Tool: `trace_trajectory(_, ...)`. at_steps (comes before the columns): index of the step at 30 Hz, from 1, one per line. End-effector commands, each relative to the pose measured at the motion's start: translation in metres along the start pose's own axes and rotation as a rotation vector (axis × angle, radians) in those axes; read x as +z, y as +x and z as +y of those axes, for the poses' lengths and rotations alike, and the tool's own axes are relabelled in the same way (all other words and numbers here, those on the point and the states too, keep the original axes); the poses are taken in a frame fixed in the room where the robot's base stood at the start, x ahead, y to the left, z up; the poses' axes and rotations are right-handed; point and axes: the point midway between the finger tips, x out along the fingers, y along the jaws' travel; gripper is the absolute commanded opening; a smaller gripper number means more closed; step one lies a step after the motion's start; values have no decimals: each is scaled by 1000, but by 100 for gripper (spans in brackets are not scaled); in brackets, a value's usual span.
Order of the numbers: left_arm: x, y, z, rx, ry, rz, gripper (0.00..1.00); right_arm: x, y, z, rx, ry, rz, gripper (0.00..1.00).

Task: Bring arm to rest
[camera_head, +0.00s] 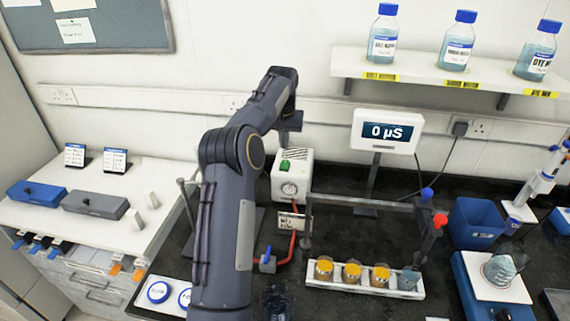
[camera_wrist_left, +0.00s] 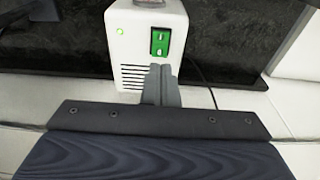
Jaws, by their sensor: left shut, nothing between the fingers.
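My left arm comes in from the lower left of the head view, bends at its elbow, and reaches up toward the back wall. Its wrist hangs down there, with the left gripper (camera_head: 285,137) above and behind the white pump box (camera_head: 291,178). In the left wrist view the gripper's fingers (camera_wrist_left: 160,84) are together, with nothing between them. The box (camera_wrist_left: 120,35) with its lit green switch shows just beyond them; touching cannot be told. My right gripper is not in view.
A white holder (camera_head: 345,283) with several columns stands on the black bench below a grey frame (camera_head: 374,204). A display (camera_head: 387,132) reads 0 µS. Blue-capped bottles (camera_head: 383,46) line the wall shelf. A blue bin (camera_head: 474,226) and a balance stand right; a white counter (camera_head: 40,214) is left.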

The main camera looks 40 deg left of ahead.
Motion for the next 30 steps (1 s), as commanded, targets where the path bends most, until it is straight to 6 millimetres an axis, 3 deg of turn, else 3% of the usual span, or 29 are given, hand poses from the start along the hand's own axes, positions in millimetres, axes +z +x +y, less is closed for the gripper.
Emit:
trace_trajectory(11, 0, -1, 0, 1, 1, 1, 0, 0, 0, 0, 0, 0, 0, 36)
trace_trajectory(14, 7, -10, 4, 15, 12, 10, 0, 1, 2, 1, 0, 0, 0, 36)
trace_trajectory(17, 25, -32, 12, 51, 40, 30, 0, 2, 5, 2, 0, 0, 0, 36)
trace_trajectory(20, 59, -60, 24, 104, 79, 57, 0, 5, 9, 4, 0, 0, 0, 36)
trace_trajectory(24, 123, -90, 40, 187, 136, 97, 0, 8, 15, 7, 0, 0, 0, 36)
trace_trajectory(30, 233, -104, 59, 300, 207, 148, 0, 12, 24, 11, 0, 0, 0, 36)
